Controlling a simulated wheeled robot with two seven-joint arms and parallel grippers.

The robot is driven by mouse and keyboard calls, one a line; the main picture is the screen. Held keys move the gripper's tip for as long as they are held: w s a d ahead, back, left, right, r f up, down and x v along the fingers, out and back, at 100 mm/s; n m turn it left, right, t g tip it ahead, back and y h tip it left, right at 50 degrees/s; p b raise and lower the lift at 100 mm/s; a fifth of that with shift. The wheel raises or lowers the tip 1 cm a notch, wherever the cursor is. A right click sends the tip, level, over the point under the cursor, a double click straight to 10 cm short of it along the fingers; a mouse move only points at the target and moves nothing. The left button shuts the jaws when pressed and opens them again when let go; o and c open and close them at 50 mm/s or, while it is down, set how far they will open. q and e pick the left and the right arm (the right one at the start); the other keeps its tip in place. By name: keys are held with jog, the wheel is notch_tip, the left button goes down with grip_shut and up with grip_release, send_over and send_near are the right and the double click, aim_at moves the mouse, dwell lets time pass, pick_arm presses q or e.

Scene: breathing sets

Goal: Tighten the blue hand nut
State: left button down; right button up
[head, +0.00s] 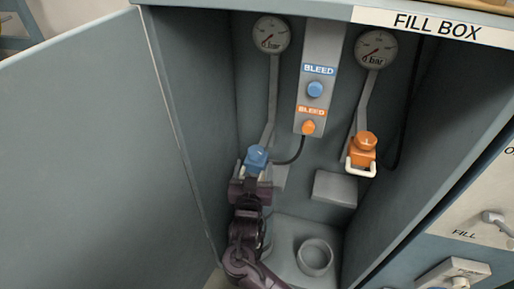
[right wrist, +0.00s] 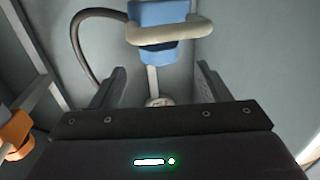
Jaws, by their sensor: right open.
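The blue hand nut (head: 257,155) is on a fitting at the lower left of the fill box's back wall, under a gauge pipe. In the right wrist view the blue fitting (right wrist: 158,12) is at the top, cut off by the frame edge, with a pale bar (right wrist: 162,32) across it. My right gripper (head: 251,178) is just below the blue fitting in the head view. Its two fingers stand apart with nothing between them in the right wrist view (right wrist: 158,82). I cannot tell whether it touches the fitting. My left gripper is not in view.
An orange fitting (head: 363,147) with a pale bar is on the right. Blue (head: 315,89) and orange (head: 308,128) bleed knobs sit on a central panel (head: 322,48). A dark hose (right wrist: 84,50) runs beside the blue fitting. The open door (head: 85,150) is left. A round ring (head: 315,257) is below.

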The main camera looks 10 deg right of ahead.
aim_at(256, 157)
jog(key=shift+x, duration=3.5)
jog(key=c, duration=1)
jog(key=shift+o, duration=0.2)
